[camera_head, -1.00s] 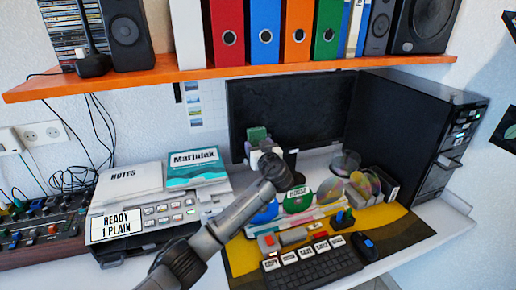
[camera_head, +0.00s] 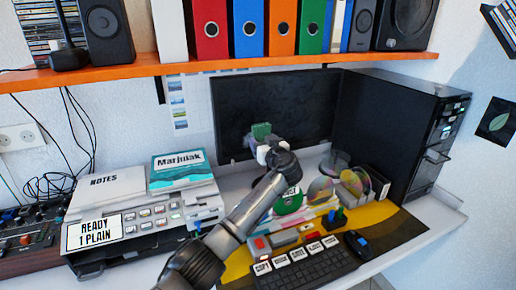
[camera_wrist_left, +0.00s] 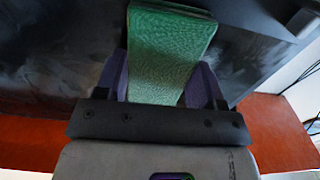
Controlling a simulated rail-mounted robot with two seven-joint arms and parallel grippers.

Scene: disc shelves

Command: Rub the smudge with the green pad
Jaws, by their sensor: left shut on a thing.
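The green pad (camera_head: 261,131) is a small block held up in front of the dark monitor screen (camera_head: 300,105). My left gripper (camera_head: 262,146) is shut on the pad, which also fills the middle of the left wrist view (camera_wrist_left: 170,50) between the two fingers. In the wrist view, pale grey hazy streaks that look like the smudge (camera_wrist_left: 62,62) lie on the black screen beside the pad. The pad hides part of the screen. I cannot tell whether it touches the screen. My right gripper is not in view.
An orange shelf (camera_head: 140,71) with binders and speakers runs above the monitor. A black computer tower (camera_head: 400,140) stands at the right. A printer (camera_head: 140,215) stands at the left. Discs in racks (camera_head: 322,190) and a keyboard (camera_head: 305,270) lie below the arm.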

